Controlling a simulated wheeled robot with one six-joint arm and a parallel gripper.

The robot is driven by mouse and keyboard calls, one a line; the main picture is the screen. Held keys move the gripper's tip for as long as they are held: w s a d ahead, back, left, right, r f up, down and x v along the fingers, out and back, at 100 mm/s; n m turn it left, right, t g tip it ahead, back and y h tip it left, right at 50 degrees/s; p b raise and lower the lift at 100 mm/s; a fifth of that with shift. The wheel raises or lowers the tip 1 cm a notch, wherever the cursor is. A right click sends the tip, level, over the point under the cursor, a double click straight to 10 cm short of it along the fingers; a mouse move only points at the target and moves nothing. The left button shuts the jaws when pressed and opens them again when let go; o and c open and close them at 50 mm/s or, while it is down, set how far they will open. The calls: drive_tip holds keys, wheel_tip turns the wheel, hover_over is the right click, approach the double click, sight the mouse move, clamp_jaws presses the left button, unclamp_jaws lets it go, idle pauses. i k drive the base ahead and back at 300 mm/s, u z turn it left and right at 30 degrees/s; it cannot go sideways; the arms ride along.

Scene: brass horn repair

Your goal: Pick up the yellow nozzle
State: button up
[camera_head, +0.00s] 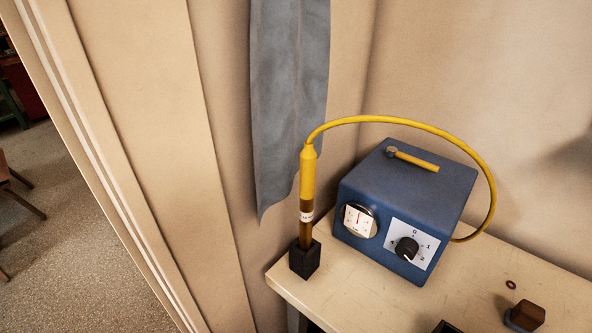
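The yellow nozzle (308,176) stands upright in a small black block holder (305,259) at the left corner of the bench. Its lower part is a brown-amber tube with a white band, going down into the holder. A yellow hose (424,126) arcs from its top over to the back right of a blue box (408,208). My gripper is not in view.
The blue box has a dial gauge, a knob and a yellow handle on top. A brown block (526,315) and a small ring (511,285) lie on the bench (375,295) at right. A grey-blue cloth (288,90) hangs behind the nozzle. Open floor lies left.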

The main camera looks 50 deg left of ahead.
sight(308, 157)
drive_tip(key=u, duration=1.1)
drive_tip(key=k, duration=0.8)
drive_tip(key=u, duration=0.55)
